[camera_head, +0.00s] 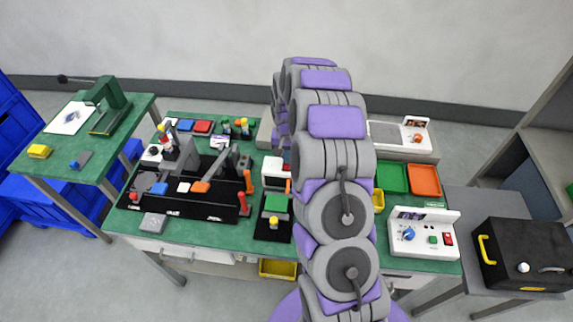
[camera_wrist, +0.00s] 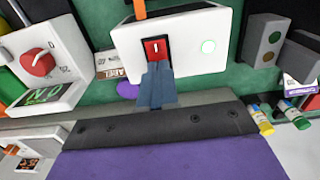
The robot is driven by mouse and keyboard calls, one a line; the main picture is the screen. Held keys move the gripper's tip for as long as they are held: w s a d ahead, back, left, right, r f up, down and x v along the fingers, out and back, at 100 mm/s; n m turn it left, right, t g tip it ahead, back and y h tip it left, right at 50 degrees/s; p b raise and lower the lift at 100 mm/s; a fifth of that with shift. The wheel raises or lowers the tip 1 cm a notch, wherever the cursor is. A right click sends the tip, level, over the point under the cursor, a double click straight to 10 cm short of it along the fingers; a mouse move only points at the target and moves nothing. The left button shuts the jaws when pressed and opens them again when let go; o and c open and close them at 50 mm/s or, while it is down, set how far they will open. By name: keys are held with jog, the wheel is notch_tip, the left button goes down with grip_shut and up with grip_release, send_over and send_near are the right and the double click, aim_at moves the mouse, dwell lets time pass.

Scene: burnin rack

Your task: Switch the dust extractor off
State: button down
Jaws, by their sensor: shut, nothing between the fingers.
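A white box (camera_head: 273,172), probably the same one, shows beside my arm in the head view, partly hidden. My gripper (camera_wrist: 156,74) is shut and empty. Its fingertips are at the lower edge of the red switch in the wrist view. I cannot tell whether they touch it. My arm hides the gripper in the head view.
A white unit with a red knob (camera_wrist: 37,63) stands left in the wrist view. Small bottles (camera_wrist: 260,120) and a grey two-button block (camera_wrist: 266,45) are at right. The green bench holds a black tray (camera_head: 205,205) and a white panel (camera_head: 420,235) with a red switch.

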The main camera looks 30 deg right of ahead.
jog(key=shift+f, duration=0.15)
jog(key=shift+r+p, duration=1.2)
jog(key=shift+r, duration=2.3)
